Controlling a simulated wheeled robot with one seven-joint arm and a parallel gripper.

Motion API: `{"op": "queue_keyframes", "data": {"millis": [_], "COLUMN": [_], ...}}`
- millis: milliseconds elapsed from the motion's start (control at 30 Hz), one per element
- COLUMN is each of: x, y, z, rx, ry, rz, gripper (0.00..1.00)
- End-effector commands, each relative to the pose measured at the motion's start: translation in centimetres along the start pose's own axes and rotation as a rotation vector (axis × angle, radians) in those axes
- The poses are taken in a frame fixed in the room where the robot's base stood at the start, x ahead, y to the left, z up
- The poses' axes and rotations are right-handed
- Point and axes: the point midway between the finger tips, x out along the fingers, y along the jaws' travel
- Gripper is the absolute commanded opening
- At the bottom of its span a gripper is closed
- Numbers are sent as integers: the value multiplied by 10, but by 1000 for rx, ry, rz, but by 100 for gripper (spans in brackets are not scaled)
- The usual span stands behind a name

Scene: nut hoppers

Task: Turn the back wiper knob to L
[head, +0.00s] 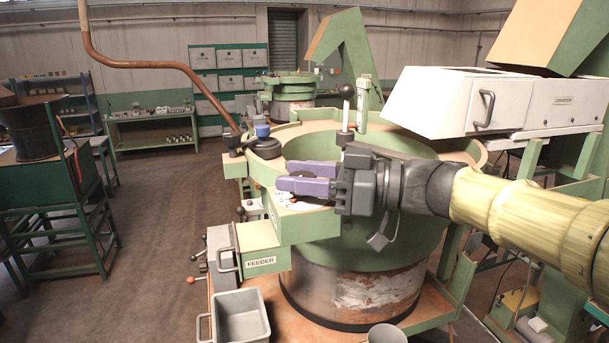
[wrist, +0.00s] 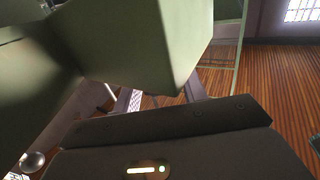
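My gripper (head: 279,176) has two purple fingers and reaches left over the near side of the big green feeder bowl (head: 390,240). The fingers are apart with nothing seen between them. In the wrist view, parts of the fingers (wrist: 163,98) show spaced apart behind the dark gripper body. A white marked plate (head: 283,201) lies on the green housing just below the fingers, partly hidden by them. I cannot make out a knob there. A round black part (head: 265,148) sits on the bowl's left rim. I cannot tell which part is the back wiper knob.
A black-balled lever (head: 346,92) stands upright behind my wrist. The green FEEDER box (head: 262,262) juts out below the fingers, with levers to its left. A grey bin (head: 241,316) is at the front. A white hopper (head: 455,101) is at right.

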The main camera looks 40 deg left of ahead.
Motion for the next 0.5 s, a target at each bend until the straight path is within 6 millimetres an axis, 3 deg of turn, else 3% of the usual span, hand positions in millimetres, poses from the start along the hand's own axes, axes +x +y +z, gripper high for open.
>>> {"op": "queue_keyframes", "data": {"millis": [67,500], "x": [0,-2], "y": [0,1], "z": [0,0], "rx": [0,-2], "ry": [0,0], "rz": [0,3], "gripper": [56,56]}}
